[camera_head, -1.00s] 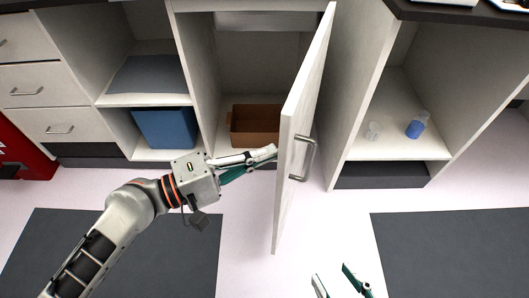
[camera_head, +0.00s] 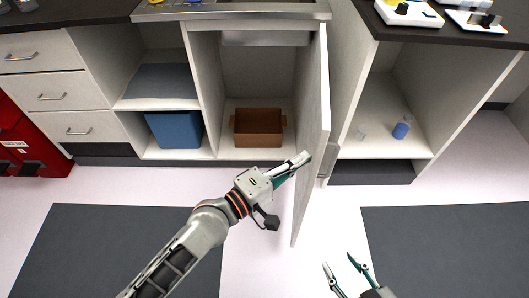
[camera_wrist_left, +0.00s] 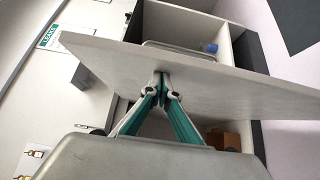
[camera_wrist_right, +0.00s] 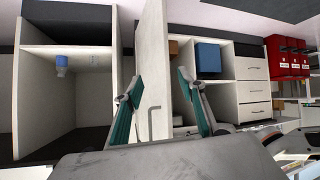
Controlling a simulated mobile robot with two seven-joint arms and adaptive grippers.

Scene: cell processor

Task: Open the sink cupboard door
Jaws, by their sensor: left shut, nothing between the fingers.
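The sink cupboard door (camera_head: 313,130) stands swung wide open, seen nearly edge-on in the head view. Its bar handle (camera_head: 328,165) is on the right face, and it also shows in the right wrist view (camera_wrist_right: 151,124). The open cupboard (camera_head: 262,75) holds a brown box (camera_head: 258,127). My left gripper (camera_head: 304,158) is shut and empty, its fingertips at the inner face of the door; the left wrist view shows the tips (camera_wrist_left: 161,78) against or very near the panel. My right gripper (camera_head: 338,262) is open and empty, low in front of the door.
Left of the cupboard are an open shelf with a blue bin (camera_head: 174,130) and drawers (camera_head: 60,92). On the right, an open shelf (camera_head: 385,148) holds a blue-filled flask (camera_head: 402,127) and a clear beaker. Dark mats (camera_head: 130,245) lie on the floor. The floor before the cupboard is clear.

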